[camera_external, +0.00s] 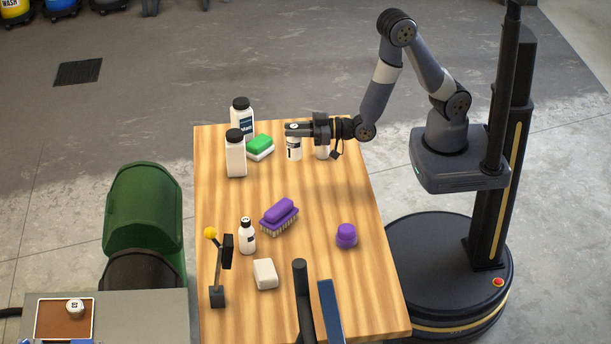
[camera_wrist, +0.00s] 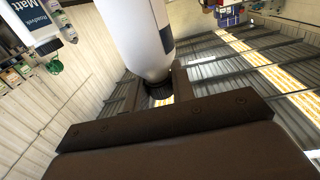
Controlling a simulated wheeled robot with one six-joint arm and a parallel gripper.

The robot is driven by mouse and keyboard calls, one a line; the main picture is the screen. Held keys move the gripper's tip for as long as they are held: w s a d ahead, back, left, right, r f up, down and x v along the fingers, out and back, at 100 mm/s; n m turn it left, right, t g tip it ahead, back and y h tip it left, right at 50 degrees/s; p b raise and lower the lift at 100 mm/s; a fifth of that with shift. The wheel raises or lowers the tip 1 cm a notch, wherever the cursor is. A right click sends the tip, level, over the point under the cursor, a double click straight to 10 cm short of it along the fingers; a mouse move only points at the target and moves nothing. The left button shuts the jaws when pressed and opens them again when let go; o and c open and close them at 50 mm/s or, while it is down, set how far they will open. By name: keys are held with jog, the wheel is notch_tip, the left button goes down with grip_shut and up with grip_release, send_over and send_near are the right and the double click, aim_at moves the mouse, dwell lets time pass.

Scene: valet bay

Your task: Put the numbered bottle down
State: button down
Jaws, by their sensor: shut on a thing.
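My gripper (camera_external: 298,130) is shut on a small white bottle (camera_external: 293,149) over the far end of the wooden table (camera_external: 345,190). The bottle looks upright, with a dark mark on its label too small to read. Its base is at or just above the tabletop; I cannot tell which. In the wrist view the held bottle (camera_wrist: 135,35) shows its white body, part of a dark label and its narrowing neck at the jaws. Another white container (camera_external: 322,152) stands to its right, partly hidden by my gripper.
Left of the held bottle are a green-and-white sponge (camera_external: 259,147) and two black-capped white bottles (camera_external: 236,160) (camera_external: 242,118). Nearer are a purple brush (camera_external: 279,216), a small bottle (camera_external: 247,238), a white block (camera_external: 265,274) and a purple knob (camera_external: 346,236). The table's right middle is clear.

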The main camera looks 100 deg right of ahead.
jog(key=s+a+n+g+y+b, duration=0.3)
jog(key=a+n+y, duration=0.3)
jog(key=a, duration=1)
jog(key=s+a+n+g+y+b, duration=0.2)
jog(key=a+n+y+b, duration=0.2)
jog(key=a+y, duration=0.75)
jog(key=a+f+h, duration=0.3)
jog(key=a+f, duration=0.1)
jog(key=f, duration=0.5)
jog(key=shift+s+f, duration=0.2)
jog(key=shift+f+b, duration=0.2)
jog(key=shift+b, duration=0.1)
jog(key=c, duration=1.2)
grip_release()
jog(key=shift+d, duration=0.1)
jog(key=shift+r+p, duration=0.25)
jog(key=shift+p, duration=0.15)
